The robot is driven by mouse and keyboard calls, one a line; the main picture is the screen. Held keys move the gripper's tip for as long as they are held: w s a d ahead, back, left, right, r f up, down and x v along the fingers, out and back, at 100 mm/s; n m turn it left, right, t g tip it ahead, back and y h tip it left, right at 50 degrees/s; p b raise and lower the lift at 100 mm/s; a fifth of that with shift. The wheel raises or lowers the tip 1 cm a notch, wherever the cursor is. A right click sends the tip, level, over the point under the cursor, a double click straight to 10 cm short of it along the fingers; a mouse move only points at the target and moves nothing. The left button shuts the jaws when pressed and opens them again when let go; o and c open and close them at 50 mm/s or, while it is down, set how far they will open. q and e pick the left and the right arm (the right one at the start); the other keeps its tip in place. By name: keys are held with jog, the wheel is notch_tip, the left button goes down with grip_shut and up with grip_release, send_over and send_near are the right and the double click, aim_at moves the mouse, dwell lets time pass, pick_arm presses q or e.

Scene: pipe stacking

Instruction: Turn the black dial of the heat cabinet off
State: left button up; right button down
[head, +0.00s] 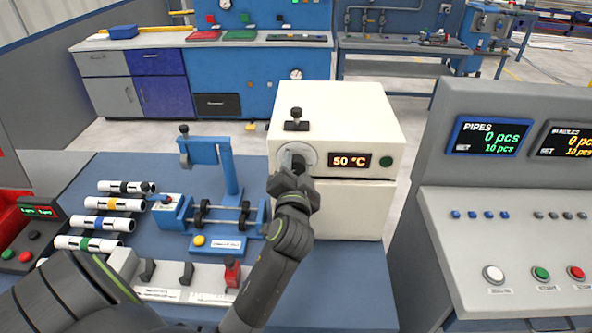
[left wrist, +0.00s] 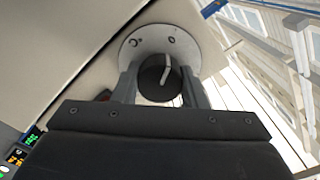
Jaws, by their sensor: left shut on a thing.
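The heat cabinet (head: 340,110) is a cream box at the back of the blue table, with a display reading 50 °C (head: 350,160) and a green round button (head: 386,161). Its black dial (left wrist: 160,78) sits on a light round plate (left wrist: 158,45) on the upper front. My left gripper (head: 297,165) is at the dial, with one finger on each side of it in the left wrist view (left wrist: 160,88). It is shut on the dial. A white pointer mark shows on the dial face. My right gripper is not in view.
A blue fixture (head: 225,200) stands left of the cabinet, beside several white pipes with coloured bands (head: 110,204). A grey holder (head: 180,275) lies in front. A control console (head: 510,200) with displays stands to the right. A black knob (head: 296,118) sits on the cabinet top.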

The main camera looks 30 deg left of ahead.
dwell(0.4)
pick_arm(q)
jog(key=o, duration=1)
jog(key=shift+c, duration=0.2)
jog(key=shift+f, duration=0.1)
